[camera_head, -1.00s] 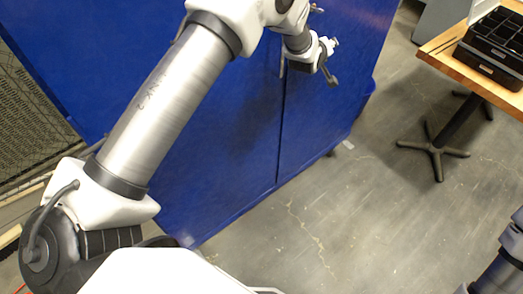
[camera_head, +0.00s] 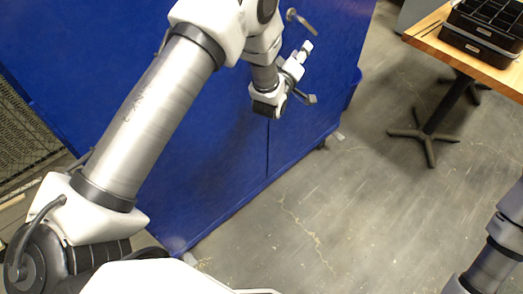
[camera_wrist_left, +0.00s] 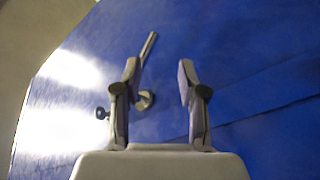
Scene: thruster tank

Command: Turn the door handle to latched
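The door handle (camera_head: 303,23) is a grey lever on the blue door (camera_head: 215,160), near the top of the head view. In the left wrist view the handle (camera_wrist_left: 149,46) stands slanted, its top leaning right. Its round base shows beyond the left finger. My left gripper (camera_head: 309,72) is in front of the door, below the handle in the head view. In the left wrist view its fingers (camera_wrist_left: 159,78) are wide apart with nothing between their tips. The left finger partly overlaps the handle. My right gripper is out of view; only part of my right arm shows at lower right.
A small dark knob (camera_wrist_left: 101,113) shows left of the fingers in the wrist view. A wooden table (camera_head: 430,40) with black trays (camera_head: 480,42) stands at upper right. Bare concrete floor (camera_head: 360,220) lies between door and table. A mesh panel (camera_head: 25,135) is at the left.

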